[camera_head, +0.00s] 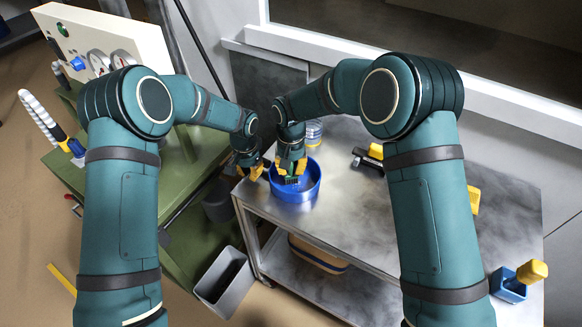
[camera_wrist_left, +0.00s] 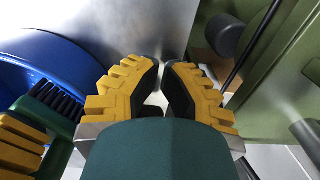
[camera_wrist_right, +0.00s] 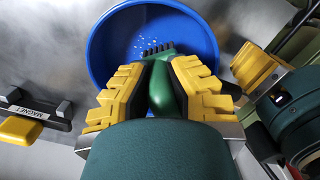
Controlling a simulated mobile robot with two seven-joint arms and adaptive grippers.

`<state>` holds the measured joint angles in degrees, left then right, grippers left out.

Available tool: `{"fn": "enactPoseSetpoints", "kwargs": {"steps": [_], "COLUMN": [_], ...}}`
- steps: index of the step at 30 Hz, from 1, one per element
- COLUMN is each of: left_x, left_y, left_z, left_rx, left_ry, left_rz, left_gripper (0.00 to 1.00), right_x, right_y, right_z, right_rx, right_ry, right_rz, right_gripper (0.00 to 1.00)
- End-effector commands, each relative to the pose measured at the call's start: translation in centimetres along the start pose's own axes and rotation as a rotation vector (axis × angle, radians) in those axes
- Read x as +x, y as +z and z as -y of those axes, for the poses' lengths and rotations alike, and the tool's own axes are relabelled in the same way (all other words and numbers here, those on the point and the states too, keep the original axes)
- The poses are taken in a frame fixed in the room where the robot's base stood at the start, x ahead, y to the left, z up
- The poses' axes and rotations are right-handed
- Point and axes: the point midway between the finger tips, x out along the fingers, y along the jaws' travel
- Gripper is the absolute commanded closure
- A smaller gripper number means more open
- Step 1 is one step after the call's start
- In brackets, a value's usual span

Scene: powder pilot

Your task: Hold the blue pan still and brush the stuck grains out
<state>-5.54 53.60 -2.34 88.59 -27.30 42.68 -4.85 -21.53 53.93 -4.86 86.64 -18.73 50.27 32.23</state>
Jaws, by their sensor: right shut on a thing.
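The blue pan (camera_head: 311,187) sits on the metal table near its left corner. In the right wrist view the pan (camera_wrist_right: 101,45) shows small white grains (camera_wrist_right: 146,30) on its floor. My right gripper (camera_head: 291,166) is shut on the green brush (camera_wrist_right: 164,92), whose head hangs over the pan with dark bristles (camera_wrist_left: 58,97) visible in the left wrist view. Whether the bristles touch the floor I cannot tell. My left gripper (camera_head: 252,170) is beside the pan's left rim. Its fingertips (camera_wrist_left: 161,66) nearly meet, with nothing visible between them; the pan (camera_wrist_left: 70,55) is to their left.
A magnet bar (camera_wrist_right: 38,117) lies on the table right of the pan. A clear jar (camera_head: 314,132) stands behind the pan. A blue holder (camera_head: 508,287) with a yellow-handled tool is at the right. A grey bin (camera_head: 224,280) stands on the floor; a green bench (camera_head: 190,225) is at left.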

Motion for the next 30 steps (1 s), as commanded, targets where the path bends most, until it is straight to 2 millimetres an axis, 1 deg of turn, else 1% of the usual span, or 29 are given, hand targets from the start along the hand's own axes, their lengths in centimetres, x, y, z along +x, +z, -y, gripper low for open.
{"fn": "enactPoseSetpoints", "kwargs": {"steps": [30], "left_x": [0.0], "left_y": [0.0], "left_z": [0.0], "left_rx": [0.0], "left_ry": [0.0], "left_rz": [0.0], "left_gripper": [1.0], "right_x": [1.6], "right_y": [-0.1], "right_z": [0.0], "right_rx": [0.0], "right_ry": [0.0], "right_rz": [0.0], "right_gripper": [1.0]}}
